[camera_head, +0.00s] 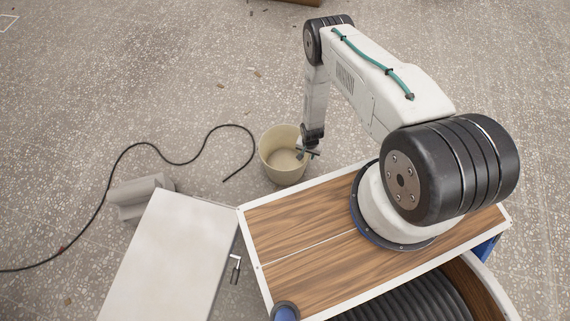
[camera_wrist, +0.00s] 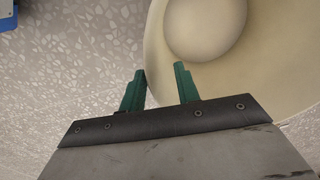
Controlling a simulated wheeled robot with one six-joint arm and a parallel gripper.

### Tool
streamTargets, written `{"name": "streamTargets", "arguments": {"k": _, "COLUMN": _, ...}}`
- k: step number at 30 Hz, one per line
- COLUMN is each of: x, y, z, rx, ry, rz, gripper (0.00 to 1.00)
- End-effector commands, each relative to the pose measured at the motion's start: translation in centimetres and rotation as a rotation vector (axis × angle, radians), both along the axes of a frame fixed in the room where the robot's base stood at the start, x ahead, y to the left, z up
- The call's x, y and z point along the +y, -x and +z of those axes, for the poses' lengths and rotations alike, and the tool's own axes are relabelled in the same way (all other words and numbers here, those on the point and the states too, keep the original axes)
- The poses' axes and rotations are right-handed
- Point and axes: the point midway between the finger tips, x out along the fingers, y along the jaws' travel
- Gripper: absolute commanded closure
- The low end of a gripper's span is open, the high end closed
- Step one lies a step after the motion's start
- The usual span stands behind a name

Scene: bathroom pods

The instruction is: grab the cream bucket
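The cream bucket (camera_head: 271,152) stands upright on the speckled floor just beyond the wooden deck, and its open top and empty inside show. My gripper (camera_head: 308,153) points down at the bucket's right rim in the head view. In the wrist view, the bucket (camera_wrist: 265,65) fills the upper right. My gripper's green fingers (camera_wrist: 160,70) are apart, the right one in front of the bucket and the left one over bare floor. The rim's edge runs between them in the picture. I cannot tell whether the fingers touch the bucket or how deep they reach.
A black cable (camera_head: 122,155) curls across the floor left of the bucket. A pale box-like panel (camera_head: 172,258) with a handle stands at lower left, with a grey block (camera_head: 138,198) behind it. Small debris lies about. The floor beyond the bucket is mostly clear.

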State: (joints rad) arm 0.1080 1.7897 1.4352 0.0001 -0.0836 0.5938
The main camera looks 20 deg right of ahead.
Motion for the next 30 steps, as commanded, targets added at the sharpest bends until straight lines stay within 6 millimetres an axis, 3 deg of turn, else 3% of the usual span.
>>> {"name": "streamTargets", "arguments": {"k": 3, "x": 0.0, "y": 0.0, "z": -1.8, "rx": 0.0, "ry": 0.0, "rz": 0.0, "gripper": 0.68}}
{"name": "streamTargets", "arguments": {"k": 7, "x": 0.0, "y": 0.0, "z": -2.7, "rx": 0.001, "ry": 0.001, "rz": 0.0, "gripper": 0.68}}
{"name": "streamTargets", "arguments": {"k": 30, "x": 0.0, "y": -0.1, "z": -3.2, "rx": 0.001, "ry": 0.001, "rz": 0.0, "gripper": 0.68}}
